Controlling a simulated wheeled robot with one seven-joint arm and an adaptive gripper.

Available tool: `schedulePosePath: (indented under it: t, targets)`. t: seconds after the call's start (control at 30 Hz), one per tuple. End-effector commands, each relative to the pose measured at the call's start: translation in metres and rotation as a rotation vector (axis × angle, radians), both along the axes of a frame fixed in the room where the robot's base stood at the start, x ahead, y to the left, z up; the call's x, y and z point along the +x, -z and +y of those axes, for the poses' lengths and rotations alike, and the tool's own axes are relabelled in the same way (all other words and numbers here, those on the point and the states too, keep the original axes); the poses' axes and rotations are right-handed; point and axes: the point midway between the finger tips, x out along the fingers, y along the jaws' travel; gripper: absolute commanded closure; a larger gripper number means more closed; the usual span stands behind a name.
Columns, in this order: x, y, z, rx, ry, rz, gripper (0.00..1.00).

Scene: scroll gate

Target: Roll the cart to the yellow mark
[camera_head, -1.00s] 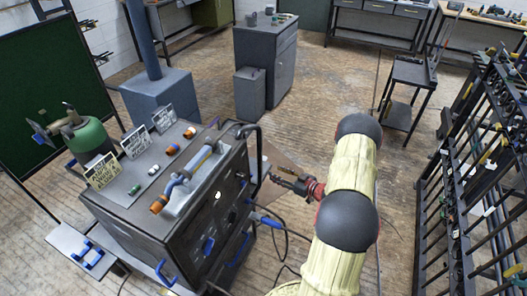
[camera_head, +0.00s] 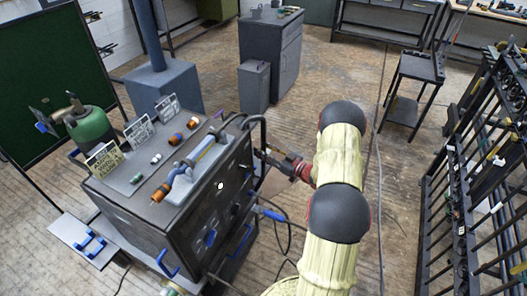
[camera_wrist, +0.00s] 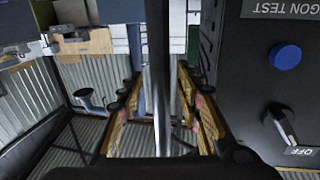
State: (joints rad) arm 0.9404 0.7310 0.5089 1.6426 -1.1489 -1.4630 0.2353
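The cart (camera_head: 150,224) is a dark grey wheeled box at the left of the head view. It has a black upright handle (camera_head: 264,142) on its right side. The yellow mark is not in view. My gripper (camera_head: 266,156) is at this handle in the head view, partly hidden behind it. In the wrist view my gripper (camera_wrist: 160,88) is open, with its two fingers either side of a grey upright bar (camera_wrist: 160,40). Gaps show between the bar and both fingers. The cart's dark panel (camera_wrist: 250,75) with a blue knob stands close on the right.
A green gas cylinder (camera_head: 93,130) stands at the cart's left. Grey cabinets (camera_head: 286,60) stand behind. A black rack (camera_head: 450,190) lines the right side. Cables lie on the floor beside the cart.

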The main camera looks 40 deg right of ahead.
Motion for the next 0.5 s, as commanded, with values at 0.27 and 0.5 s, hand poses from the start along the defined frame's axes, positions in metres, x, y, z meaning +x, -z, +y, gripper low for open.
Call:
schedulePosePath:
  t: [0.27, 0.5]
  targets:
    - [0.0006, -0.0001, 0.0002, 0.0, 0.0, 0.0, 0.67]
    - [0.0005, 0.0, 0.0003, 0.001, 0.0, 0.0, 0.81]
